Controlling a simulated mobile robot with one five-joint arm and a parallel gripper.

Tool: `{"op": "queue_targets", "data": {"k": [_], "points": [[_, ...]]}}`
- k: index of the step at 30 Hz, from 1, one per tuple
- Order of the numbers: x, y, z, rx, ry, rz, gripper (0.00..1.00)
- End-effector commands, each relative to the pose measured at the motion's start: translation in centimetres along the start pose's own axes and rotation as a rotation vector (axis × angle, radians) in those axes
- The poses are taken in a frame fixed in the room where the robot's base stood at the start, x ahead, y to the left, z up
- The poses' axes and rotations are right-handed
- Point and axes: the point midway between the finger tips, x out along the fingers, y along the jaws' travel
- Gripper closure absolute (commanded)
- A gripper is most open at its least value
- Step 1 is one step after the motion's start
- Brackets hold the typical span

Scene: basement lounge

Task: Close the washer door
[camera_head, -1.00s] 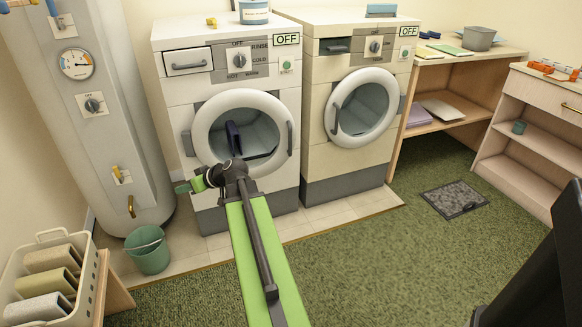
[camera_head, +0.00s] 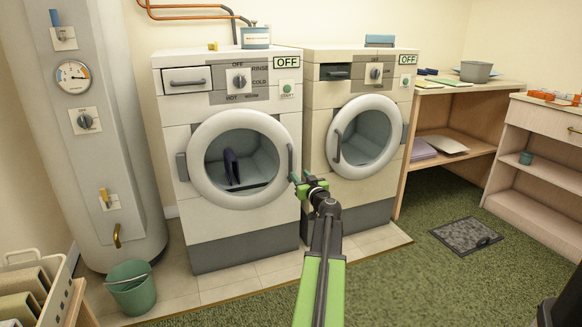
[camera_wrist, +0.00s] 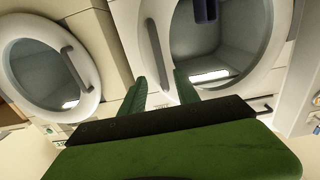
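The washer (camera_head: 240,222) is the left white machine, marked RINSE, COLD and HOT, with an OFF sign. Its round door (camera_head: 201,183) has a white ring, a hinge at its left and a grey handle (camera_head: 291,160) at its right. I cannot tell whether the door stands slightly ajar. A dark blue item (camera_head: 232,165) shows through it. My gripper (camera_head: 299,180) is just right of and below the handle. In the wrist view the gripper's green fingers (camera_wrist: 160,88) are apart and empty, with the washer handle (camera_wrist: 158,55) just beyond them.
A second machine (camera_head: 350,190) with a round door (camera_head: 393,137) and handle stands close at the right. A green bucket (camera_head: 132,290) and a boiler (camera_head: 85,150) are at the left. A floor mat (camera_head: 466,235) lies right. Green carpet in front is mostly clear.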

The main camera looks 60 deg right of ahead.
Motion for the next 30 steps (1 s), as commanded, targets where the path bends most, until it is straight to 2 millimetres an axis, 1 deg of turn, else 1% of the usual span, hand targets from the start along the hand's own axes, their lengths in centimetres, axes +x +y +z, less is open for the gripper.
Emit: {"op": "queue_targets", "data": {"k": [1,6,9,12,17,25,26,30], "points": [[1.8,0.2,0.0,0.000,0.000,-0.001,0.62],[6.0,0.2,0.0,0.000,0.000,-0.001,0.62],[8.1,0.2,0.0,0.000,0.000,-0.001,0.62],[9.7,0.1,0.0,0.000,0.000,0.000,0.62],[10.8,0.1,0.0,0.000,0.000,0.001,0.62],[10.8,0.1,0.0,0.000,0.000,0.001,0.62],[10.8,0.1,0.0,0.000,0.000,0.001,0.65],[10.8,0.1,0.0,0.000,0.000,0.001,0.83]]}}
